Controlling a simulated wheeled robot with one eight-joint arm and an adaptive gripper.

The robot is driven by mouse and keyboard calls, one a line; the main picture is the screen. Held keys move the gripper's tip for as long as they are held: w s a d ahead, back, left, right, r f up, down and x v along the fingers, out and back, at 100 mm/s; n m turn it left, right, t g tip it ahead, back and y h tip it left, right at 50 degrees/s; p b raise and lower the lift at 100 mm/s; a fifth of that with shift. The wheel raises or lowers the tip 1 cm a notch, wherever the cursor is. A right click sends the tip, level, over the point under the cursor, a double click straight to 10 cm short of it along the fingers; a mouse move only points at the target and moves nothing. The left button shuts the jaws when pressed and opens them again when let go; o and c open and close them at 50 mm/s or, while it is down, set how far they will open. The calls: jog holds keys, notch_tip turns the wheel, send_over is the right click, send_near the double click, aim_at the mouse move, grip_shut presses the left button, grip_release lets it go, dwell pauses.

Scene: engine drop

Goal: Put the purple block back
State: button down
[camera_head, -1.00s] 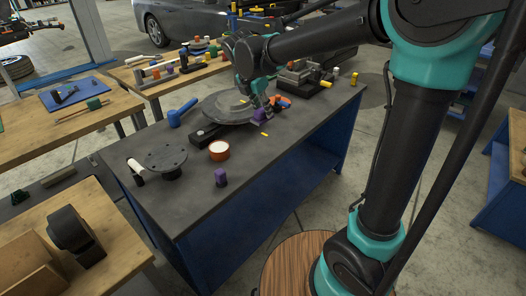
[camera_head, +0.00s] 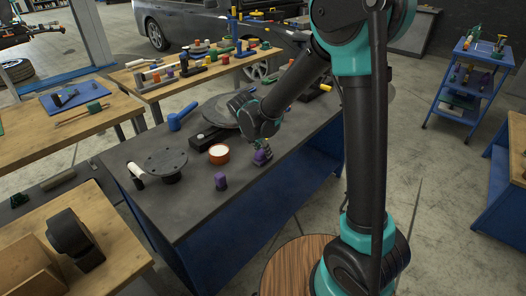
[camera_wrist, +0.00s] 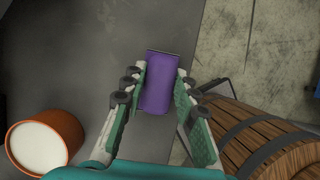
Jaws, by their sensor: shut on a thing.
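My gripper (camera_head: 264,148) is shut on a purple block (camera_head: 262,157), just above the dark workbench (camera_head: 185,205) near its right edge. In the wrist view the held purple block (camera_wrist: 159,85) stands between the two green-padded fingers (camera_wrist: 158,92), its far end past the fingertips. Whether the block touches the bench is hard to tell. A second purple block (camera_head: 221,181) stands upright on the bench, to the left of and nearer than my gripper.
An orange-rimmed bowl with white inside (camera_head: 218,154) stands left of my gripper. A black round plate (camera_head: 166,162), a blue mallet (camera_head: 180,117) and a large grey disc (camera_head: 221,110) are also on the bench. A wooden barrel (camera_head: 303,263) stands beside the bench.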

jog(key=shift+f, duration=0.3)
jog(key=c, duration=1.2)
grip_release()
jog(key=v, duration=1.7)
jog(key=s+d+f+m+y, duration=0.1)
jog(key=s+d+f+m, duration=0.15)
jog(key=d+m, duration=0.45)
jog(key=s+d+f+m, duration=0.1)
jog(key=d+f+m, duration=0.35)
jog(key=d, duration=0.45)
jog(key=s+d+f+m, duration=0.2)
jog(key=s+d+m, duration=0.1)
jog(key=d+m, duration=0.1)
jog(key=s+d+f+m+y, duration=0.1)
jog(key=s+d+f+m, duration=0.2)
jog(key=m, duration=0.4)
jog(key=s+d+f+m, duration=0.3)
jog(key=s+d+m, duration=0.1)
jog(key=s+m, duration=0.1)
jog(key=shift+d+f+m+t+y, duration=0.15)
jog(key=shift+d+m+t+y, duration=0.25)
jog(key=shift+m, duration=0.05)
